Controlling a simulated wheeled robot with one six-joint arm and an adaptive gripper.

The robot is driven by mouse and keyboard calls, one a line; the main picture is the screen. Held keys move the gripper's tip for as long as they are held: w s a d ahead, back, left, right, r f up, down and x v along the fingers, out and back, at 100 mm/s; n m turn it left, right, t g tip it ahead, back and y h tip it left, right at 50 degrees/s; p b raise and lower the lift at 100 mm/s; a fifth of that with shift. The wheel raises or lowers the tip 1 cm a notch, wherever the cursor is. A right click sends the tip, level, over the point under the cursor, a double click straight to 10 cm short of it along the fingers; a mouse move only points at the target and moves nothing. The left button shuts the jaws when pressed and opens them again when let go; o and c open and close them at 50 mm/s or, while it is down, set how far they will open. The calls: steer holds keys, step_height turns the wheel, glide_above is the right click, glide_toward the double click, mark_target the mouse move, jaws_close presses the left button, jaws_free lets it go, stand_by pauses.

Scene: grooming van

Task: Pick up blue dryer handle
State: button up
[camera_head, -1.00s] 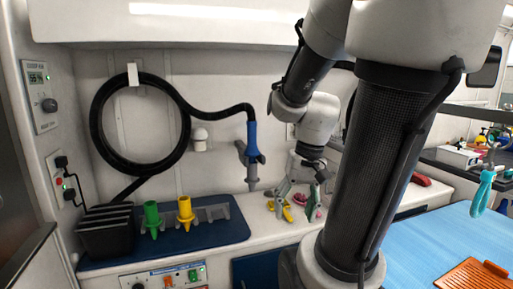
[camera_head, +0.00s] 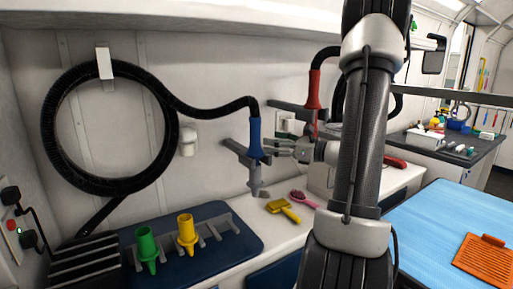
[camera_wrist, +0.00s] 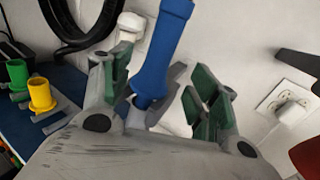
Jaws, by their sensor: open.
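The blue dryer handle (camera_head: 255,136) hangs upright in a grey wall holder (camera_head: 233,148), with a black hose joined to its top and a grey nozzle below. In the wrist view the handle (camera_wrist: 163,48) is in the middle, between my fingers. My gripper (camera_head: 270,148) comes in from the right at the height of the handle's lower part. In the wrist view my gripper (camera_wrist: 160,90) is open, with a green-padded finger on each side of the handle. I cannot tell whether either finger touches it.
A red handle (camera_head: 314,90) hangs in another holder to the right, close to my arm. Below, a yellow brush (camera_head: 284,209) and a pink brush (camera_head: 302,199) lie on the white counter. Green (camera_head: 147,245) and yellow (camera_head: 187,230) nozzles stand on a blue mat (camera_head: 240,235).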

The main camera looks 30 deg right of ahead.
mark_target(256, 137)
steer(key=x, duration=0.8)
steer(key=shift+r, duration=0.3)
steer(key=c, duration=1.2)
steer(key=shift+s+r, duration=0.1)
